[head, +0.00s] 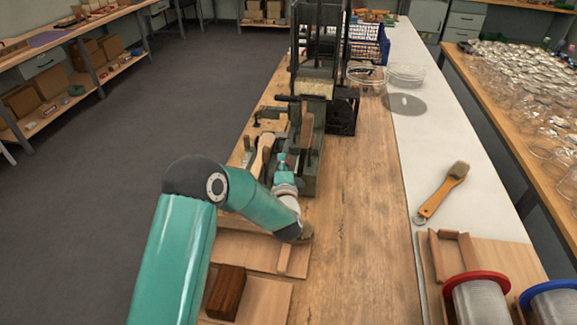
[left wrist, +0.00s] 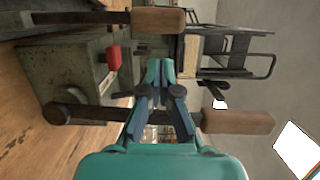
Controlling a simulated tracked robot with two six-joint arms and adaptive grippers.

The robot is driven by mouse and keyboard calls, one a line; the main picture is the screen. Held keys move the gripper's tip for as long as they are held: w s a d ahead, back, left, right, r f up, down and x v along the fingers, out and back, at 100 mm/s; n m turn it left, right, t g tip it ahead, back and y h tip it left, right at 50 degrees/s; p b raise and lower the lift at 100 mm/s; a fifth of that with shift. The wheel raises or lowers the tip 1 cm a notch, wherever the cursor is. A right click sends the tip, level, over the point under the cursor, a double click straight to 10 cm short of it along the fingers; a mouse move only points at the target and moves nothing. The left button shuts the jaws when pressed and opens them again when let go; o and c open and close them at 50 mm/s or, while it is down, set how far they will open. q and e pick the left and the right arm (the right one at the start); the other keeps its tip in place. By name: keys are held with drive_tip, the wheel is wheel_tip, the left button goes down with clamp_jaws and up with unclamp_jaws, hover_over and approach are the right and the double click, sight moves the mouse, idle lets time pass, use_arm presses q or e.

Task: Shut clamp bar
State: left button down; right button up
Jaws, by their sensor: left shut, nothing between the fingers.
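The cast grey-green machine (head: 310,165) stands on the bench in the middle of the head view. It also shows in the left wrist view (left wrist: 65,75). Two dark bars with wooden grips show in the wrist view. One bar (left wrist: 90,113) runs behind my fingers to a grip (left wrist: 238,121) at right. The other ends in a grip (left wrist: 158,20) at the top. I cannot tell which is the clamp bar. My left gripper (head: 281,160) is at the machine's left side, fingers together and empty; its fingertips show in the wrist view (left wrist: 159,68). My right gripper is out of view.
A red knob (left wrist: 113,57) sits on the machine. A dark wood block (head: 226,292) lies at the front left. A brush (head: 443,192) lies on the white strip at right, near red and blue-rimmed spools (head: 478,300). The bench between is clear.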

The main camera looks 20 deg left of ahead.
use_arm(q)
drive_tip(key=shift+s+a, duration=0.2)
drive_tip(key=shift+a, duration=0.3)
drive_tip(key=shift+s+a, duration=0.15)
drive_tip(key=shift+a, duration=0.35)
drive_tip(key=shift+a+r, duration=0.1)
